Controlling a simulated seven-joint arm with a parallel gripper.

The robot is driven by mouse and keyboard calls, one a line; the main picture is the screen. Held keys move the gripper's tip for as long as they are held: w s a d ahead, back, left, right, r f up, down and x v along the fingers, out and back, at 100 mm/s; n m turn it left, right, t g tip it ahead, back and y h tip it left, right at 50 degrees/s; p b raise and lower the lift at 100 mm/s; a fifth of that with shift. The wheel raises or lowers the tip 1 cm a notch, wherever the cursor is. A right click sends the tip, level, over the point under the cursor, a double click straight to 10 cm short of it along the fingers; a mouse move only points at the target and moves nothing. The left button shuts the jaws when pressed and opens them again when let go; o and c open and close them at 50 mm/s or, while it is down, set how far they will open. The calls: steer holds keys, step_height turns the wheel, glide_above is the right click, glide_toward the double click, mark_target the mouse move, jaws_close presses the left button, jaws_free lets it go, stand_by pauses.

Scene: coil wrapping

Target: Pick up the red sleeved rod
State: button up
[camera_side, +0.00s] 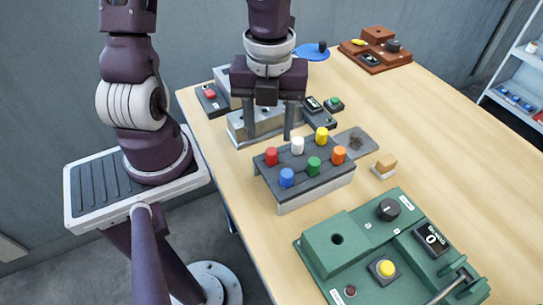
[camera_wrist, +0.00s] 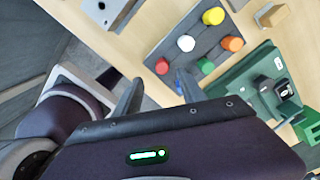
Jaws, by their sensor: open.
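The fingers also show in the wrist view (camera_wrist: 160,84). The blue rod is mostly hidden behind a finger there.
The rack also holds white (camera_side: 297,145), yellow (camera_side: 321,134), blue (camera_side: 286,177), green (camera_side: 313,165) and orange (camera_side: 338,155) rods close by. A grey metal block (camera_side: 240,130) stands behind. A green machine (camera_side: 385,255) stands at front right.

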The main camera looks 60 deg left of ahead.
mark_target(272, 151)
steer(key=shift+d+f, duration=0.15)
steer(key=shift+f, duration=0.3)
steer(key=f, duration=0.6)
steer(key=shift+w, duration=0.25)
steer(key=shift+c, duration=0.5)
jaws_close()
